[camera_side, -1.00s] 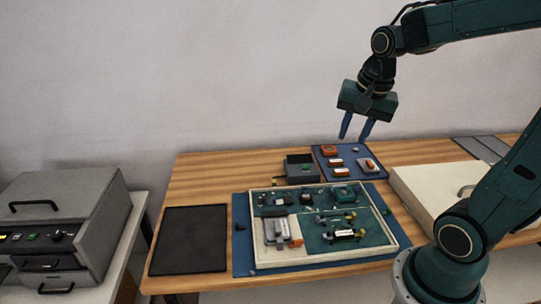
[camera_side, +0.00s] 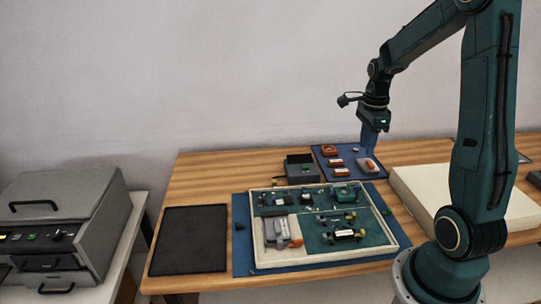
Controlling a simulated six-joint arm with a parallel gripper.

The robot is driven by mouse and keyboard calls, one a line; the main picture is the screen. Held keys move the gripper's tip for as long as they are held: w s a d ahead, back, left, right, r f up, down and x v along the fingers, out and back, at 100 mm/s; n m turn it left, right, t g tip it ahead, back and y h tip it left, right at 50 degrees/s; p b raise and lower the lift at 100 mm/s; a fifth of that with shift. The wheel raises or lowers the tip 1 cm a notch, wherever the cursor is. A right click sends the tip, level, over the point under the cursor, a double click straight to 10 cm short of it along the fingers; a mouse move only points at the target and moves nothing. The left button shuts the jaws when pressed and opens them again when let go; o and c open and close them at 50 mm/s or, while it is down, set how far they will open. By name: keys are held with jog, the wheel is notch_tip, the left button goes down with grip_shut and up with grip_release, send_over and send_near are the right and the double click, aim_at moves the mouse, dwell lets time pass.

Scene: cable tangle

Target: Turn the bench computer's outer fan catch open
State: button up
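The bench computer appears to be the open cream-framed tray (camera_side: 322,263) with a green board, lying on a blue mat (camera_side: 242,255). A green fan-like block (camera_side: 343,193) sits at its back right. Small yellow-tipped parts (camera_side: 361,233) stand on the board; which one is the outer fan catch is too small to tell. My gripper (camera_side: 369,146) points down above the small blue mat behind the computer, at its back right, close to a grey-and-orange piece (camera_side: 367,166). Its fingers overlap in this view, so I cannot tell whether they are open or touch anything.
A small blue mat (camera_side: 350,177) holds orange and white pieces (camera_side: 329,150). A dark grey box (camera_side: 302,169) stands left of it. A black pad (camera_side: 189,240) lies at left, a cream panel (camera_side: 420,190) at right. A grey machine (camera_side: 65,225) stands far left. Wood behind the pad is clear.

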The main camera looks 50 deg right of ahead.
aim_at(357, 191)
jog(key=shift+f, duration=0.15)
jog(key=shift+f, duration=6.75)
grip_shut()
